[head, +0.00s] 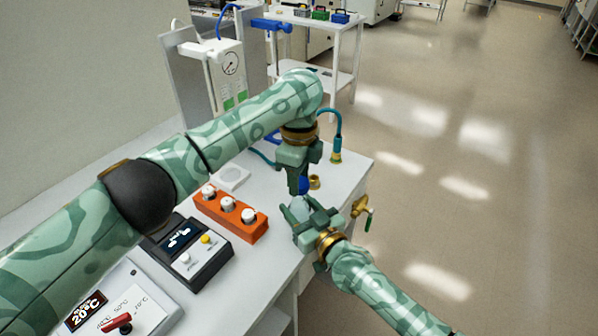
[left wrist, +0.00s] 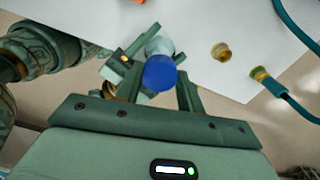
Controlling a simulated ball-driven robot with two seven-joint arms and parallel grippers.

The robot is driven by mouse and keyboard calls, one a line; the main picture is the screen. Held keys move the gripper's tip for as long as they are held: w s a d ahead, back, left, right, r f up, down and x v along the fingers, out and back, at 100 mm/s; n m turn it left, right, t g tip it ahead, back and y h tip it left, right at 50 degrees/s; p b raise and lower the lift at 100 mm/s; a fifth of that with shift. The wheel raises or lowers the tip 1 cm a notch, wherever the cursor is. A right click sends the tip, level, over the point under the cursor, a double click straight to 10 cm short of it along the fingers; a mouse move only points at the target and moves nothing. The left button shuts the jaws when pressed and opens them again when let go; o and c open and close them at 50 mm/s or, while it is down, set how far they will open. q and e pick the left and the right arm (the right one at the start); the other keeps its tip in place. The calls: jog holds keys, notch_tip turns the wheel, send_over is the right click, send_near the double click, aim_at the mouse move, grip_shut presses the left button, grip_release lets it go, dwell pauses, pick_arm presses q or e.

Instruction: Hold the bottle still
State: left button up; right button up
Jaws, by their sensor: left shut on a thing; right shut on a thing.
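The bottle (head: 299,208) is pale and see-through, with a blue cap (head: 304,184). It stands at the right edge of the white bench. My right gripper (head: 308,216) comes from the lower right and is shut on the bottle's body. My left gripper (head: 299,184) points down from above and is shut on the blue cap. In the left wrist view, the blue cap (left wrist: 160,73) sits between my left fingers, with the pale bottle (left wrist: 159,45) beyond it. The fingers hide much of the bottle, and I cannot tell whether its base touches the bench.
An orange rack (head: 231,214) with white-capped vials stands left of the bottle. A black device (head: 186,252) is in front of it. A brass fitting (head: 314,182), a teal hose (head: 337,135) and a brass tap (head: 362,207) are close by. Open floor lies to the right.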

aim_at(299, 209)
pick_arm(q)
jog(key=shift+f, duration=0.2)
dwell(0.4)
jog(key=shift+f, duration=0.75)
jog(key=shift+f, duration=0.55)
jog(key=m, duration=2.7)
jog(key=shift+w+d, duration=0.1)
jog(key=o, duration=0.9)
